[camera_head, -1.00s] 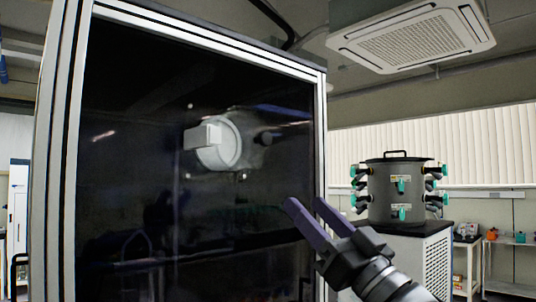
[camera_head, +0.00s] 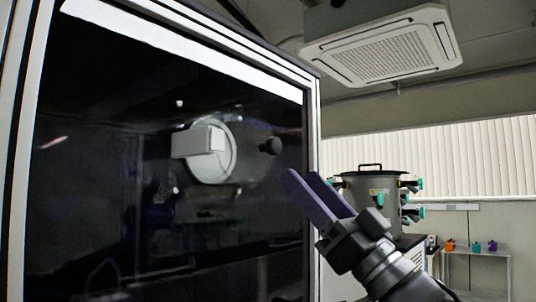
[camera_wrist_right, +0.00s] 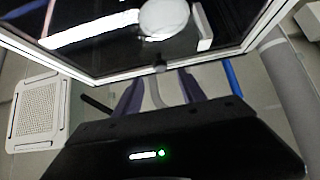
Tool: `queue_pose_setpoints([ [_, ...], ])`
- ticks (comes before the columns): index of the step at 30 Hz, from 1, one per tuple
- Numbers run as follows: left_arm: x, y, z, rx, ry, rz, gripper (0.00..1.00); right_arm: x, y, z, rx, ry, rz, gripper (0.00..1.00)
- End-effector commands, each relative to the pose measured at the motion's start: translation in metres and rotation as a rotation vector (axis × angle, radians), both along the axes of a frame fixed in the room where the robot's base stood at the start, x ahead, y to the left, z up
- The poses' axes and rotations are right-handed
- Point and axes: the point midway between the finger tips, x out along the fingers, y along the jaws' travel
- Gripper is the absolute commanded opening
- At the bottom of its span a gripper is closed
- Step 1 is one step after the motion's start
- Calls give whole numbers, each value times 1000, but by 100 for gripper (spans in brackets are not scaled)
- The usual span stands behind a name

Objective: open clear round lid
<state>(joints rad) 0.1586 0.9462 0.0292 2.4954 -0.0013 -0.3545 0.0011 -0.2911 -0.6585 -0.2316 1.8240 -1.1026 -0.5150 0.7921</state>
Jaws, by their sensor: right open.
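A round pale fixture (camera_head: 212,150) with a white block across its left part shows at the dark glossy front panel (camera_head: 90,215) in the head view. A dark knob (camera_head: 270,146) sits to its right. I cannot clearly make out a clear lid's edge there. My right gripper (camera_head: 301,176) is open and empty, its purple fingers pointing up and left, below and right of the knob and apart from it. In the right wrist view the fingers (camera_wrist_right: 160,78) point toward the panel edge, with a dark knob (camera_wrist_right: 160,66) between and beyond them. My left gripper is not in view.
The panel's pale frame post (camera_head: 313,140) stands close beside my right fingers. A grey drum (camera_head: 370,196) with a black top handle and several teal-tipped valves stands behind my right arm. A side table (camera_head: 475,251) with small coloured items is at the far right.

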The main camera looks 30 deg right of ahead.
Motion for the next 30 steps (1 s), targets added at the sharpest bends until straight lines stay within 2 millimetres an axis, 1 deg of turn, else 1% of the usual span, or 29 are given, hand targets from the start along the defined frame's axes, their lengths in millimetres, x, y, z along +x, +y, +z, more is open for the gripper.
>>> queue_pose_setpoints([
  [8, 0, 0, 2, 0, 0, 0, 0, 3, 1, 4, 0, 1, 0, 48],
  [13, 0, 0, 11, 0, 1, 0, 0, 15, 5, 17, -1, 2, -1, 48],
  [21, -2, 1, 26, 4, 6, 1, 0, 44, 13, 47, -1, 2, 0, 48],
  [25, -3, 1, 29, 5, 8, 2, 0, 51, 16, 54, -1, 2, 0, 48],
  [30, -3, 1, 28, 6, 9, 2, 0, 54, 16, 55, 0, 0, 0, 48],
])
